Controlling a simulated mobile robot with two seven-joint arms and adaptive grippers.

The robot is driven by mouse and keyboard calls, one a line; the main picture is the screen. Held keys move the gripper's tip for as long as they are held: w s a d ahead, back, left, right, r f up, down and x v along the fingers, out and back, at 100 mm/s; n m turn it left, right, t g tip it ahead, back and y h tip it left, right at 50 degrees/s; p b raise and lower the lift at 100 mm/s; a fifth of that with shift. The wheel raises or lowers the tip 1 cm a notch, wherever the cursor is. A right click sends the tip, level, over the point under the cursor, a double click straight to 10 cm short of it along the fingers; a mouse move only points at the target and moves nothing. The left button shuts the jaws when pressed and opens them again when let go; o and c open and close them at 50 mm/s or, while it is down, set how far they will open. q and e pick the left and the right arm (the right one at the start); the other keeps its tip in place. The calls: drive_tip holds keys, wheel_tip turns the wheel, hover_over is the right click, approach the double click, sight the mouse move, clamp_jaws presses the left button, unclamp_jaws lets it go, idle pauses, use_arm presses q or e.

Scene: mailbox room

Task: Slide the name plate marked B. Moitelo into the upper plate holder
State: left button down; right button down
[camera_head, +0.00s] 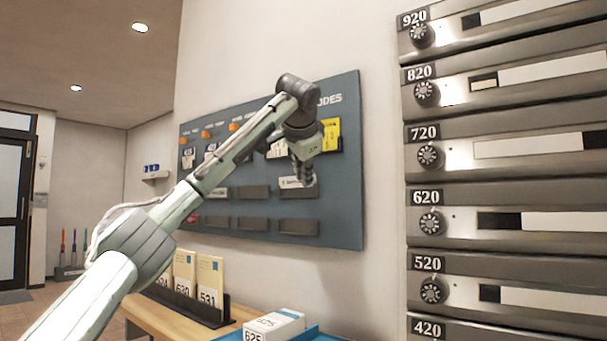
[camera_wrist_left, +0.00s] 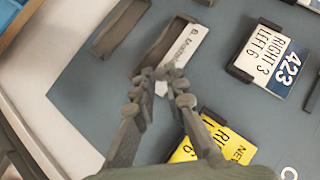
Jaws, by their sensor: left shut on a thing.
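The name plate (camera_wrist_left: 184,48), white with dark lettering that reads roughly "B. Moitelo", is pinched at one end by my left gripper (camera_wrist_left: 163,78). It also shows in the head view (camera_head: 290,183), just left of the fingertips of my left gripper (camera_head: 305,180). A dark plate holder (camera_wrist_left: 152,50) lies right alongside the plate, in the upper row of holders (camera_head: 298,194) on the grey-blue board. The plate covers part of this holder's edge; I cannot tell whether it is inside it. My right gripper is not in view.
The wall board (camera_head: 345,215) carries several other holders, such as an empty one beside it (camera_wrist_left: 120,28). Number cards (camera_wrist_left: 275,58) and a yellow card (camera_wrist_left: 212,140) hang nearby. Metal mailboxes (camera_head: 500,160) stand at the right, a wooden table (camera_head: 190,322) below.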

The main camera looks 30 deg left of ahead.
use_arm(q)
drive_tip(key=shift+f+b, duration=0.5)
drive_tip(key=shift+f, duration=0.35)
idle(0.4)
drive_tip(key=c, duration=1.1)
unclamp_jaws()
drive_tip(key=s+b, duration=0.4)
drive_tip(key=s, duration=0.4)
drive_tip(key=shift+a, duration=0.3)
